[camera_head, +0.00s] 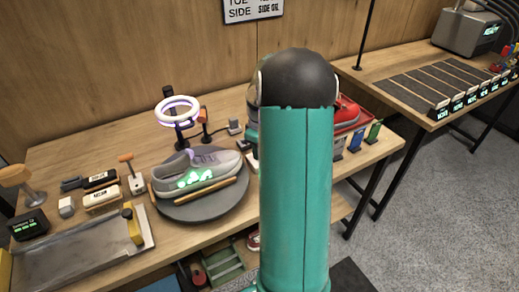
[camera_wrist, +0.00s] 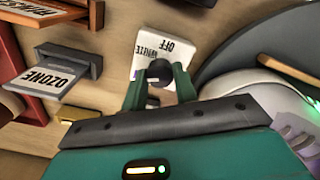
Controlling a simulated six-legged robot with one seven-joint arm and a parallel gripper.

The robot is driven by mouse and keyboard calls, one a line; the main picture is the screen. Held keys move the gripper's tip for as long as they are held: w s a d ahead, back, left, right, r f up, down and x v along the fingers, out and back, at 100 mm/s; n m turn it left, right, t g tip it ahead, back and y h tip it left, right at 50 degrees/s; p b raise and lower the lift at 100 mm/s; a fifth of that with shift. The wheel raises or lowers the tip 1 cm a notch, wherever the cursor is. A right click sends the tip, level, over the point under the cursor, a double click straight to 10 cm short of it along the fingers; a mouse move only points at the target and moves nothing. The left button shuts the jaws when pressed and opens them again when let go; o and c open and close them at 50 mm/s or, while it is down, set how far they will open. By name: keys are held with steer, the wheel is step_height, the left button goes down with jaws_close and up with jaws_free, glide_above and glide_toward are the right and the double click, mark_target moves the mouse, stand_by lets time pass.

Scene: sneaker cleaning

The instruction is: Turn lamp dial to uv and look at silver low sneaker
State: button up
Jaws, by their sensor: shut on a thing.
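The silver low sneaker (camera_head: 197,169) lies on a round dark turntable (camera_head: 185,209) in the head view, with glowing green patches on its side. A ring lamp (camera_head: 177,111) with a pale violet glow stands behind it. In the wrist view, my gripper (camera_wrist: 159,84) is shut on the black lamp dial (camera_wrist: 160,70), on a white plate (camera_wrist: 152,42) lettered OFF and WHITE. Part of the sneaker (camera_wrist: 250,88) shows at the right there. My arm hides the gripper and dial in the head view. I cannot read the dial's setting.
A tag lettered OZONE (camera_wrist: 45,80) is left of the dial. A metal tray (camera_head: 75,262), brushes and small blocks stand on the left of the bench. A second table (camera_head: 385,75) is at the right.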

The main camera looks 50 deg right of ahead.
steer(key=shift+r+n, duration=0.1)
steer(key=shift+n, duration=0.7)
steer(key=o, duration=1)
step_height(320, 180, up, 14)
steer(key=shift+f, duration=0.15)
